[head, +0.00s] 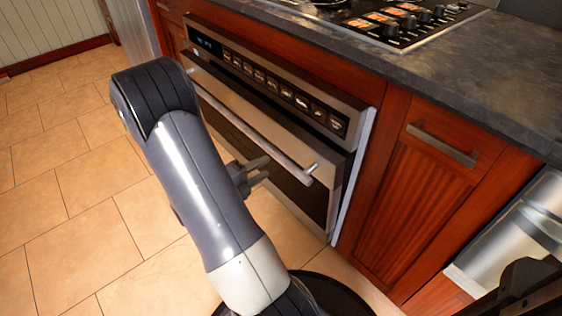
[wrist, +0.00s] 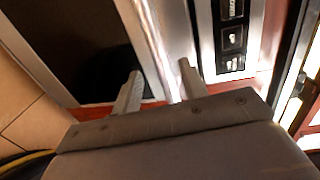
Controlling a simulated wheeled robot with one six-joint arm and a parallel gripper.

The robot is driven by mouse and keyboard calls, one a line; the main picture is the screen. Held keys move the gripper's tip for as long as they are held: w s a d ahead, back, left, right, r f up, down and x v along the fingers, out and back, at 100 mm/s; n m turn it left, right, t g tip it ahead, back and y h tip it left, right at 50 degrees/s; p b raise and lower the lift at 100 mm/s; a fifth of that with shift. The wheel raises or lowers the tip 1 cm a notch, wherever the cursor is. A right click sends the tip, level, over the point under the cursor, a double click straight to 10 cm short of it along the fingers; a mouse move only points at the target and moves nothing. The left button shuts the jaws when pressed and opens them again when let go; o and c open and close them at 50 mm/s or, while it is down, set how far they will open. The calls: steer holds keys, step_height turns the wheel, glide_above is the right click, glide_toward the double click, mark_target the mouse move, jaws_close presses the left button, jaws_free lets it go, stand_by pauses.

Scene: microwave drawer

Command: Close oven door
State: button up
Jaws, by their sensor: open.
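The oven (head: 275,85) is built into the cabinets below the counter, with a dark control panel along its top. The oven door (head: 290,192) has dark glass, a steel upper band and a long bar handle (head: 250,130). The door is near its frame; I cannot tell whether it is fully shut. My gripper (head: 262,170) is open in front of the door, by the handle's right part. In the wrist view the handle (wrist: 150,45) runs between the two spread fingers of my gripper (wrist: 160,82). Whether they touch it is unclear. My arm hides the door's lower left.
A stone counter (head: 460,95) with a cooktop (head: 400,22) is above. A red wooden cabinet (head: 415,195) with a bar handle stands right of the oven. A steel appliance (head: 525,230) is at far right. Tiled floor (head: 75,200) is clear at left.

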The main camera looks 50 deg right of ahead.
mark_target(281, 159)
steer(key=b+x, duration=0.2)
steer(key=x, duration=0.5)
steer(key=shift+d, duration=0.3)
jaws_close()
